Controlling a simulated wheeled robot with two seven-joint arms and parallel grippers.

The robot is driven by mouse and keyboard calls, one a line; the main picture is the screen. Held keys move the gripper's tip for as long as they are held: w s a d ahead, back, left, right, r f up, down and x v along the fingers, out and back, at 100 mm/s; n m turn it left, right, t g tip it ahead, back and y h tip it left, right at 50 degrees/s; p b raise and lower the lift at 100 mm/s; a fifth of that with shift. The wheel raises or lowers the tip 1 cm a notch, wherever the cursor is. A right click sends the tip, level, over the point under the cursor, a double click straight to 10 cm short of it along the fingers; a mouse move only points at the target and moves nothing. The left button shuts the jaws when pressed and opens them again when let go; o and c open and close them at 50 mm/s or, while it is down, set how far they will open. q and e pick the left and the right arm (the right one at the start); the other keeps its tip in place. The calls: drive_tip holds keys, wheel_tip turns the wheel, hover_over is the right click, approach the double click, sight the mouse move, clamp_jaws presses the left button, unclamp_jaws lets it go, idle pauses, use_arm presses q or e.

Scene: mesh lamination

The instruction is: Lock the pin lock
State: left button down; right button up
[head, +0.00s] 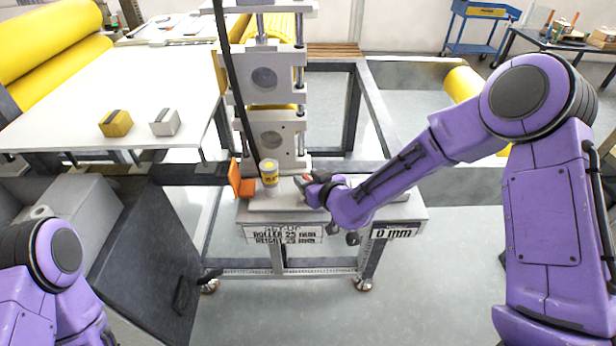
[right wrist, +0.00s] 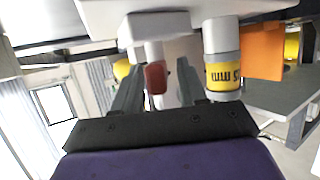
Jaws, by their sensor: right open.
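The pin lock shows as a red-tipped pin (right wrist: 155,78) under a light grey housing in the right wrist view. Its red end (head: 306,178) is small in the head view, at the front of the roller stand. My right gripper (head: 311,184) is at the pin. In the right wrist view its two fingers (right wrist: 158,72) are apart, one on each side of the red tip, with gaps visible. Whether either finger touches the pin cannot be told. My left arm shows at the lower left of the head view, but its gripper is out of view.
A grey cylinder with a yellow label (head: 269,173) stands just left of the gripper, beside an orange plate (head: 241,180). The cylinder is also close in the right wrist view (right wrist: 222,72). The stand's column (head: 271,134) rises behind. A white table (head: 90,110) holds two small blocks.

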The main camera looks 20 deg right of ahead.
clamp_jaws()
drive_tip(key=shift+m+h, duration=0.4)
drive_tip(key=shift+h, duration=0.1)
drive_tip(key=m+h+p, duration=0.2)
drive_tip(key=h, duration=0.1)
drive_tip(key=shift+r+t, duration=0.1)
drive_tip(key=shift+t, duration=0.2)
drive_tip(key=shift+d+m+h+p, duration=0.15)
drive_tip(key=shift+m+h+p, duration=0.5)
drive_tip(key=shift+m+h, duration=0.8)
